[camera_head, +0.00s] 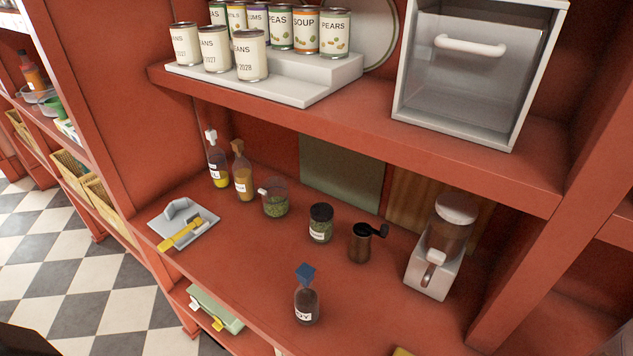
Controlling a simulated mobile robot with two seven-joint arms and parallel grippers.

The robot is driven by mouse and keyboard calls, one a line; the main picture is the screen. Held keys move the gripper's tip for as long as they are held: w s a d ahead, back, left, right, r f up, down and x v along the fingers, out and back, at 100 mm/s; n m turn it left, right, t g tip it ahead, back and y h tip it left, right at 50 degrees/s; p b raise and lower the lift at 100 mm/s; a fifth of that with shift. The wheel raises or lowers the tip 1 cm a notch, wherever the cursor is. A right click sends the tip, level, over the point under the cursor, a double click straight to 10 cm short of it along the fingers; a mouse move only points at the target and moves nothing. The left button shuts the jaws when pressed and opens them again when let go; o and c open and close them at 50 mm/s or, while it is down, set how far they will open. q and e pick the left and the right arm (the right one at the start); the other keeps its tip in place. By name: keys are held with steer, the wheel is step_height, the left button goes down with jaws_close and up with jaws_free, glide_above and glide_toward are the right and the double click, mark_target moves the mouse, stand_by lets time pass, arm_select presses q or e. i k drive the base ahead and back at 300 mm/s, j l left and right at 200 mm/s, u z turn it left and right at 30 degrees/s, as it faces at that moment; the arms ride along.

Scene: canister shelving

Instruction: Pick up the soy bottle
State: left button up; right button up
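The soy bottle (306,304) stands upright on the red lower shelf near its front edge, in the lower middle of the head view. It is a dark bottle with a blue cap and a white label, of which the letters "OY" can be read. Nothing is touching it. Neither of my grippers can be made out. A dark shape sits at the bottom left corner, too cropped to identify.
Behind the bottle stand two oil-type bottles (243,172), a jar of green contents (276,198), a dark-lidded jar (321,223), a grinder (360,243) and a white dispenser (440,250). The upper shelf (400,130) overhangs the back. A grey tray (205,222) lies left.

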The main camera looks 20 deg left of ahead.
mark_target(306, 299)
steer(key=u, duration=0.5)
steer(key=i+j, duration=0.25)
steer(key=i, duration=0.2)
steer(key=i+j, duration=0.2)
steer(key=i, duration=0.25)
